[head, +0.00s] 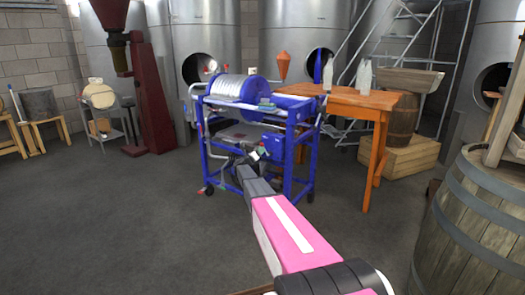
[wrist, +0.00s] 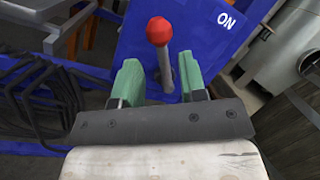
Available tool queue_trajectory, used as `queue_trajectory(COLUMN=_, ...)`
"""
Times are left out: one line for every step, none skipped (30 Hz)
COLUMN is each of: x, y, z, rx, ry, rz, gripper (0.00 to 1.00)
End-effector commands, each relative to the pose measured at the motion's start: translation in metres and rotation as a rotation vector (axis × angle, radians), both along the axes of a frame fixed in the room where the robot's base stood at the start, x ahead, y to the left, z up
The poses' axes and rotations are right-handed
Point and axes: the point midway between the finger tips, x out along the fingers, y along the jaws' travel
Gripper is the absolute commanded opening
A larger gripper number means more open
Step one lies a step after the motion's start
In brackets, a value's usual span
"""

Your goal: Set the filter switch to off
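The filter (head: 235,88) is a blue wheeled frame with a silver ribbed cylinder on top. Its blue switch box (head: 272,141) is at the near side of the frame. In the wrist view the blue panel (wrist: 195,30) carries a lever with a red ball knob (wrist: 159,31) and a grey shaft. A white "ON" label (wrist: 227,20) is right of the knob. My gripper (wrist: 160,78) is open, with the lever between its green fingers in the picture, nearer the right one. I cannot tell whether it touches. In the head view my gripper (head: 257,154) is at the box.
A wooden table (head: 375,103) with bottles stands right of the filter. A large barrel (head: 475,225) is in the right foreground. Coiled black hose (wrist: 40,105) hangs left of the panel. Steel tanks (head: 205,40) line the back. Floor at left is clear.

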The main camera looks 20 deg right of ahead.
Motion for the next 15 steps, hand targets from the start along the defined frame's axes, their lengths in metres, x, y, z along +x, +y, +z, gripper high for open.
queue_trajectory(x=-0.008, y=0.009, z=-0.002, rx=0.000, ry=0.000, rz=0.001, gripper=0.38)
queue_trajectory(x=-0.011, y=0.013, z=-0.003, rx=-0.001, ry=0.000, rz=0.001, gripper=0.38)
queue_trajectory(x=-0.015, y=0.020, z=-0.004, rx=0.000, ry=0.000, rz=0.001, gripper=0.38)
queue_trajectory(x=-0.017, y=0.025, z=-0.005, rx=-0.001, ry=0.000, rz=0.002, gripper=0.38)
queue_trajectory(x=-0.020, y=0.030, z=-0.006, rx=-0.001, ry=0.000, rz=0.003, gripper=0.38)
queue_trajectory(x=-0.024, y=0.036, z=-0.008, rx=-0.001, ry=0.000, rz=0.003, gripper=0.38)
queue_trajectory(x=-0.026, y=0.040, z=-0.009, rx=-0.002, ry=-0.001, rz=0.003, gripper=0.38)
queue_trajectory(x=-0.028, y=0.043, z=-0.010, rx=-0.002, ry=-0.001, rz=0.003, gripper=0.38)
queue_trajectory(x=-0.031, y=0.047, z=-0.011, rx=-0.002, ry=-0.001, rz=0.003, gripper=0.38)
queue_trajectory(x=-0.032, y=0.050, z=-0.012, rx=-0.002, ry=-0.001, rz=0.003, gripper=0.38)
queue_trajectory(x=-0.033, y=0.052, z=-0.013, rx=-0.002, ry=-0.001, rz=0.003, gripper=0.38)
queue_trajectory(x=-0.034, y=0.055, z=-0.013, rx=-0.002, ry=-0.001, rz=0.003, gripper=0.38)
queue_trajectory(x=-0.035, y=0.056, z=-0.014, rx=-0.002, ry=-0.001, rz=0.003, gripper=0.38)
queue_trajectory(x=-0.035, y=0.056, z=-0.014, rx=-0.002, ry=-0.001, rz=0.003, gripper=0.38)
queue_trajectory(x=-0.035, y=0.057, z=-0.014, rx=-0.002, ry=-0.001, rz=0.003, gripper=0.38)
